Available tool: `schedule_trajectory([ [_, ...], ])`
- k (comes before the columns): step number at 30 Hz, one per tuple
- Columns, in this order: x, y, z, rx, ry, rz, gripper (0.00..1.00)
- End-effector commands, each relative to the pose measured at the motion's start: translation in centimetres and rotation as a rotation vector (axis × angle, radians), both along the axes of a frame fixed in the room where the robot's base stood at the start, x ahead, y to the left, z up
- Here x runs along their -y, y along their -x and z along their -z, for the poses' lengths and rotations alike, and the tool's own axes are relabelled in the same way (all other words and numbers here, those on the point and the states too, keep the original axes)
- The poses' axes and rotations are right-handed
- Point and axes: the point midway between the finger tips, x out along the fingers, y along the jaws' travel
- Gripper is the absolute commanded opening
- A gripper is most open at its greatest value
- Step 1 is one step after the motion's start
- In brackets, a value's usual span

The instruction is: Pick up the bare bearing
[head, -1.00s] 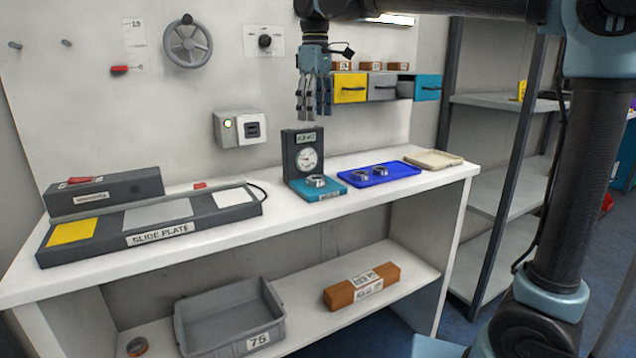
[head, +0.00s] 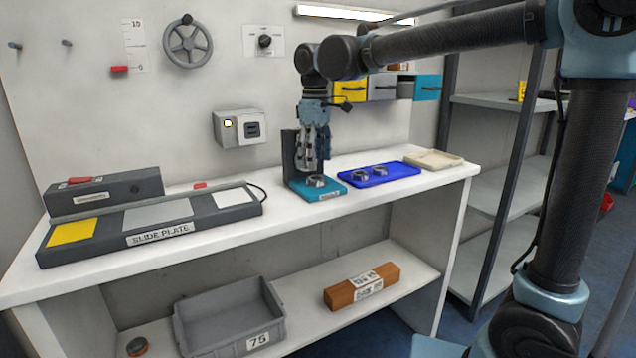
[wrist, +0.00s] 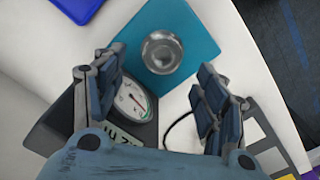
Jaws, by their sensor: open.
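A silvery ring-shaped bearing (head: 316,181) sits on the teal plate (head: 331,192) at the foot of the dark dial gauge (head: 288,155). The wrist view shows this bearing (wrist: 162,52) on the plate, between and just beyond my finger ends. My gripper (head: 313,168) points down just above it, open and empty, with a finger on either side in the wrist view (wrist: 161,70). I cannot tell whether the fingers touch it. Two similar bearings (head: 359,175) (head: 380,171) lie on the blue tray (head: 407,170). My gripper hides the gauge's dial in the head view.
The slide-plate unit (head: 160,222) fills the bench's left side. A shallow beige tray (head: 433,160) lies at the right end. Drawers (head: 383,87) hang on the wall behind my arm. Below are a grey bin (head: 230,320), a brown block (head: 345,294) and an orange-brown ring (head: 137,347).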

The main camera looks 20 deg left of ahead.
Motion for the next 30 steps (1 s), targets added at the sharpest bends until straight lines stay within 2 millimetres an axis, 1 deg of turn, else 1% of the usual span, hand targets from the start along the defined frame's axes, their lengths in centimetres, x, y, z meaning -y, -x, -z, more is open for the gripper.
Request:
schedule_trajectory([
  [9, 0.3, 0.2, 4.0, 0.0, 0.0, 0.0, 0.66],
  [13, 0.3, 0.2, 4.7, 0.0, 0.0, 0.0, 0.66],
  [20, 0.3, 0.2, 4.8, 0.0, 0.0, 0.0, 0.66],
  [21, 0.3, 0.2, 4.8, 0.0, 0.0, 0.0, 0.57],
  [23, 0.3, 0.2, 4.8, 0.0, 0.0, 0.0, 0.43],
  [24, 0.3, 0.2, 4.8, 0.0, 0.0, 0.0, 0.34],
  [27, 0.3, 0.2, 4.8, 0.0, 0.0, 0.0, 0.15],
  [29, 0.3, 0.2, 4.8, 0.0, 0.0, 0.0, 0.15],
  [30, 0.3, 0.2, 4.8, 0.0, 0.0, 0.0, 0.1],
])
